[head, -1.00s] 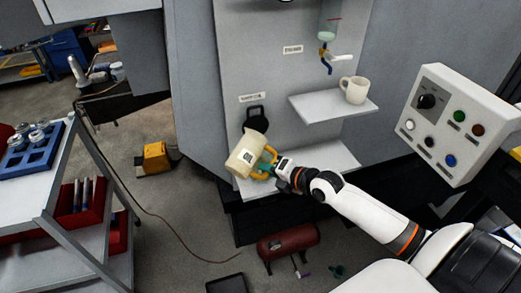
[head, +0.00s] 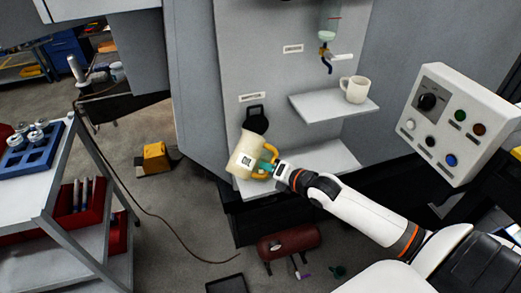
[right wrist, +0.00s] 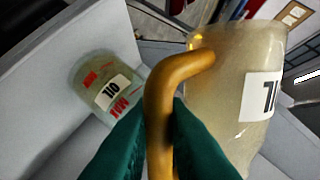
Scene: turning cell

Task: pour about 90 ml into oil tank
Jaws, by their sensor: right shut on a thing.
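My right gripper (head: 268,168) is shut on the yellow handle (right wrist: 165,110) of a cream, translucent jug (head: 243,154) with a label. In the head view the jug is slightly tilted, in front of the grey panel. In the right wrist view the jug (right wrist: 230,90) fills the right side. A pale, translucent container (right wrist: 104,88) with an OIL label and red marks, apparently the oil tank, stands at left there, apart from the jug. A black lid-like ring (head: 255,119) shows just above the jug in the head view; the container below is mostly hidden. My left gripper is out of view.
A lower shelf (head: 335,160) is at the panel's foot. An upper shelf (head: 330,106) carries a cream mug (head: 355,89), beneath a dispenser with a valve (head: 326,55). A control box (head: 440,125) is at right. A cart (head: 60,195) stands at left.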

